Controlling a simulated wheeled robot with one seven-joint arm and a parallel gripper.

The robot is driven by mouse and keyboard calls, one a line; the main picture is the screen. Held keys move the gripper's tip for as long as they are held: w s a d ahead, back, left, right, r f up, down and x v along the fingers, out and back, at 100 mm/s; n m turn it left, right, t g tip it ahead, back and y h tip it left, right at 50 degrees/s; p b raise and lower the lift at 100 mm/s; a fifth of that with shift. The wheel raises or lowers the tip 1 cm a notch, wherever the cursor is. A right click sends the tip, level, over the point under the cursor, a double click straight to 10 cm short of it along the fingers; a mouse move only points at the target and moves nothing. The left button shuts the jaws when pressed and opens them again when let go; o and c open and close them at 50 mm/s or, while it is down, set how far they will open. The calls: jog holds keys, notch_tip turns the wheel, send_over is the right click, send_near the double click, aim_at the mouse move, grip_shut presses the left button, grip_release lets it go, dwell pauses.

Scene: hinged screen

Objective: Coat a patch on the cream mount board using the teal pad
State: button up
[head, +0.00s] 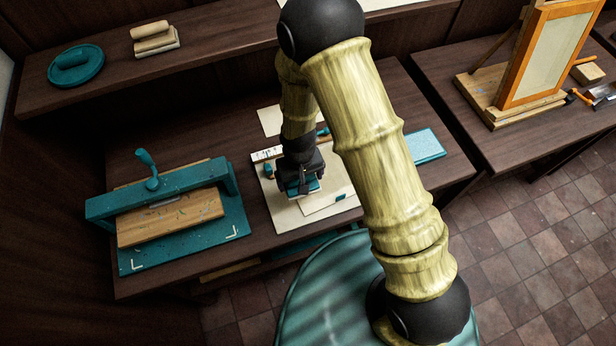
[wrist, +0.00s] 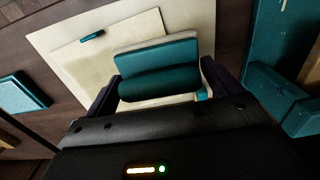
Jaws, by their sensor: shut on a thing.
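The teal pad (wrist: 160,70), with a pale layer along its far edge, sits between the two fingers of my gripper (wrist: 160,85), which is shut on it. In the head view my gripper (head: 300,187) points down over the cream mount board (head: 285,217), and the pad shows only partly below it. In the wrist view a large cream board (wrist: 200,22) carries a smaller cream sheet (wrist: 125,38) with a small teal piece (wrist: 92,35) on it. The pad hides part of both. I cannot tell whether the pad touches the surface.
A teal press (head: 160,200) with a wooden board stands left. A teal block (head: 425,146) lies right. Another cream sheet (head: 272,121) lies behind. An orange-framed screen (head: 550,55) stands on the right table.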

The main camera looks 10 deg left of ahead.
jog(key=shift+f, duration=0.15)
notch_tip(320, 180, down, 2)
jog(key=b, duration=0.5)
jog(key=shift+f+b, duration=0.1)
jog(key=shift+b, duration=0.2)
jog(key=b, duration=0.2)
jog(key=shift+w+d+f+b, duration=0.15)
jog(key=shift+d+f+b, duration=0.1)
jog(key=shift+f+b, duration=0.15)
jog(key=shift+d+b, duration=0.1)
jog(key=shift+b, duration=0.4)
jog(key=shift+r, duration=0.15)
jog(key=shift+f+b, duration=1.75)
jog(key=shift+f, duration=0.25)
jog(key=shift+d+f+b, duration=0.1)
jog(key=shift+f+b, duration=0.4)
jog(key=shift+f, duration=0.05)
